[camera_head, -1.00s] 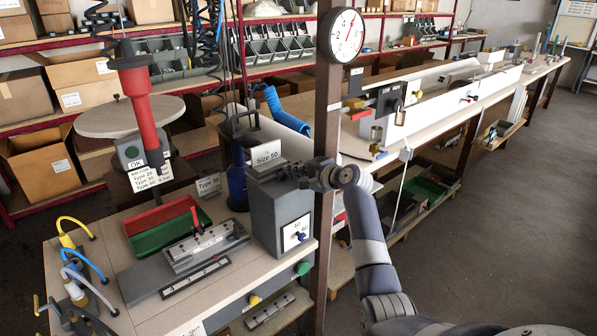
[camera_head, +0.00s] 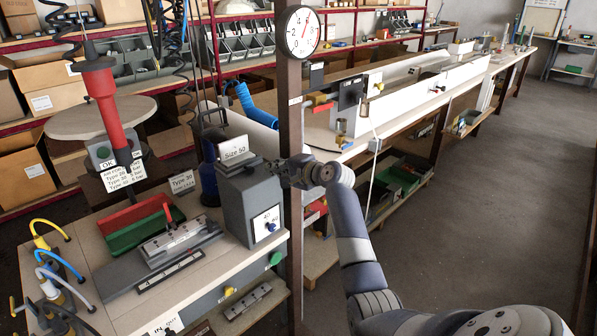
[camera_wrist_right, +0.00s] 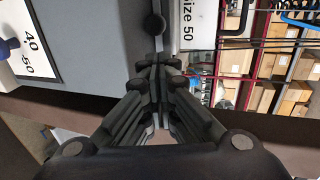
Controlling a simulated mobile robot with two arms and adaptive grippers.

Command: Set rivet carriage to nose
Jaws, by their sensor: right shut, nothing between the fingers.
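A metal block (camera_head: 172,240) with a small red pointer sits on a dark base with a numbered scale strip (camera_head: 170,272) on the left bench; I cannot tell for certain that it is the rivet carriage. A grey box (camera_head: 240,205) with a "Size 50" sign (camera_head: 233,150) and a blue knob on a 40/50 plate (camera_head: 268,222) stands right of it. My right gripper (camera_head: 288,174) is beside the box's upper right edge. In the right wrist view its fingers (camera_wrist_right: 160,75) are shut and empty, just below a round black knob (camera_wrist_right: 154,25). My left gripper is not in view.
A brown post (camera_head: 290,110) with a round gauge (camera_head: 303,32) stands right behind my right gripper. A red and a green tray (camera_head: 140,232) lie behind the metal block. A red rivet tool (camera_head: 105,95) hangs at left. The floor at right is clear.

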